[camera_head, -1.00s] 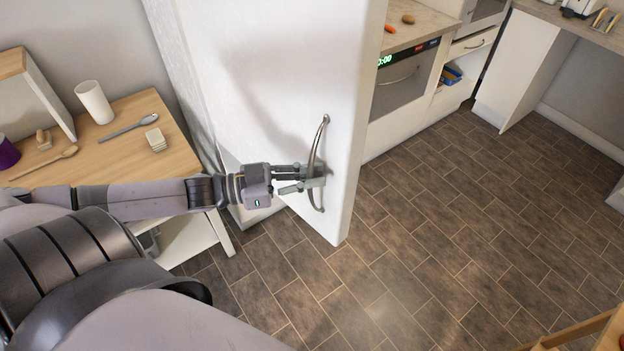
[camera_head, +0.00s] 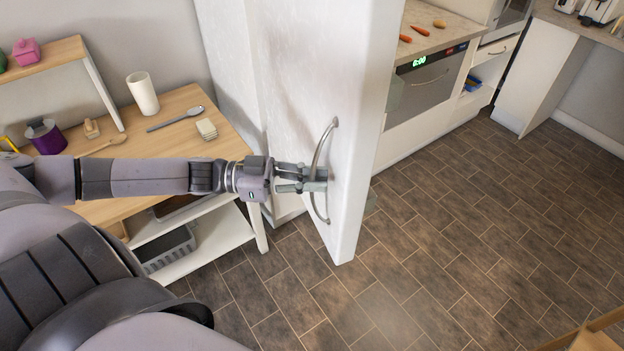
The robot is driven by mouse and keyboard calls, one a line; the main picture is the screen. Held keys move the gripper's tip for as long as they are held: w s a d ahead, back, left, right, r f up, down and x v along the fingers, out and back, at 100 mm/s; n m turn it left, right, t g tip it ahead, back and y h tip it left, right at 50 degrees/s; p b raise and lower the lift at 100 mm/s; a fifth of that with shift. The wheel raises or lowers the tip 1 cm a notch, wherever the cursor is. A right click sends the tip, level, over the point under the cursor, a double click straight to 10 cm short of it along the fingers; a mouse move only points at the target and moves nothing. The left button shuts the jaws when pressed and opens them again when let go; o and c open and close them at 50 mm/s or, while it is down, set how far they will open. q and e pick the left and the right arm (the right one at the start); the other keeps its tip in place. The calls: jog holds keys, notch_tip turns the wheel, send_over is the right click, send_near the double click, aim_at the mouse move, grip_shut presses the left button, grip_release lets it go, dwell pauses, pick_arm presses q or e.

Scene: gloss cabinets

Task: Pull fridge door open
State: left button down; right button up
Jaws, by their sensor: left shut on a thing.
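The white fridge door (camera_head: 352,110) stands in the middle of the head view, swung partly out from the white fridge body (camera_head: 228,75). A curved metal handle (camera_head: 321,150) runs upright along the door near its free edge. My left gripper (camera_head: 315,180) is shut on the lower half of this handle, its arm reaching in from the left. The inside of the fridge is hidden. My right gripper is not in view.
A wooden table (camera_head: 180,108) on the left holds a white cup (camera_head: 143,93), a spoon (camera_head: 175,118) and a purple container (camera_head: 47,138). An oven (camera_head: 424,85) and counter (camera_head: 432,32) lie behind the door. The tiled floor (camera_head: 450,230) to the right is clear.

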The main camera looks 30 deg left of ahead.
pick_arm(q)
jog(key=shift+s+a+r, duration=0.1)
jog(key=shift+s+a, duration=0.05)
dwell(0.3)
jog(key=c, duration=1.9)
grip_release()
jog(key=v, duration=1.2)
